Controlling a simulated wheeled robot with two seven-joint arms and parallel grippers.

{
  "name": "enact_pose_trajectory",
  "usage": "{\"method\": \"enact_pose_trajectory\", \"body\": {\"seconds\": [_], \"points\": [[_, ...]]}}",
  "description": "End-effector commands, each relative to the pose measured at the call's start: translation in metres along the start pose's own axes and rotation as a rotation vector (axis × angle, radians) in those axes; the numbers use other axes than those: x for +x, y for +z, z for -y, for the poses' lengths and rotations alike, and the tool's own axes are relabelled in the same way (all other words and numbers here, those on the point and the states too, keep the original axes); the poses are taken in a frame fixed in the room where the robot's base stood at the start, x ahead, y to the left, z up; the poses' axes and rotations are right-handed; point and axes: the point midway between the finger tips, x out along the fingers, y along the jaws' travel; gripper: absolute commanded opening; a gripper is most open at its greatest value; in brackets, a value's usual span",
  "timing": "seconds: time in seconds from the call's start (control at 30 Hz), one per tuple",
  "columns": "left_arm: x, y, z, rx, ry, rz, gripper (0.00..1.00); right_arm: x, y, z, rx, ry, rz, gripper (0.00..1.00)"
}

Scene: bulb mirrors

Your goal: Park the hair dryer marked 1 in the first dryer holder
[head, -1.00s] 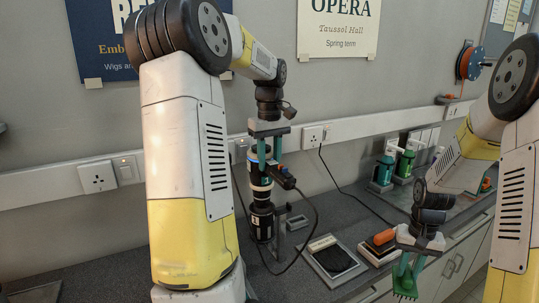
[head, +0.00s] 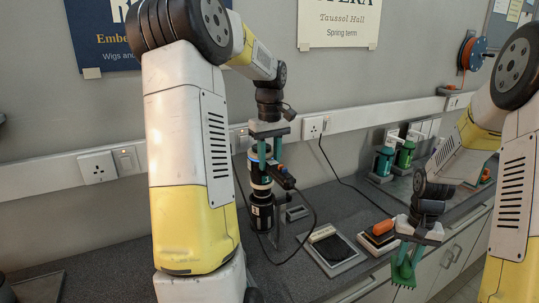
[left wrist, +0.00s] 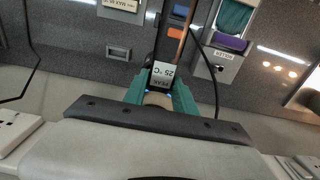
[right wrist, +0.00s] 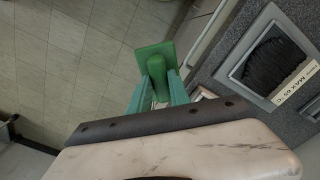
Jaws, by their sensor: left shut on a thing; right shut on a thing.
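My left gripper (head: 266,145), pointing down, is shut on the dark hair dryer (head: 262,170) with blue and white bands. A black cylinder with a white label (head: 258,212) lies directly below it in the picture; I cannot tell whether it is the dryer's nozzle or a holder. A grey bracket (head: 297,213) stands just right of the dryer. My right gripper (head: 413,250) is shut on a green tool (head: 404,272) near the counter's front edge.
A dark pad in a grey frame (head: 333,250) lies on the counter, with an orange-handled item (head: 383,228) beside it. Green containers (head: 404,153) stand at the back right. A black cable hangs from the wall socket (head: 314,127).

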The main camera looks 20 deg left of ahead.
Motion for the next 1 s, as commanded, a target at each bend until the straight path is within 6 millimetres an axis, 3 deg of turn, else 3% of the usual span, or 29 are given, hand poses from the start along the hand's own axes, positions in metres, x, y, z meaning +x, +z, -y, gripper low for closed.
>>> {"method": "enact_pose_trajectory", "body": {"seconds": [0.87, 0.9, 1.0], "points": [[0.053, 0.0, 0.0, -0.001, 0.0, -0.002, 0.0, 0.0, 0.0, 0.0, 0.0, 0.0, 0.0, 0.0], [0.053, 0.0, 0.0, -0.001, 0.001, -0.003, 0.38, 0.0, 0.0, 0.0, 0.0, 0.0, 0.0, 0.0], [0.053, 0.0, 0.0, -0.001, 0.0, -0.002, 0.58, 0.0, 0.0, 0.0, 0.0, 0.0, 0.0, 0.0]]}}
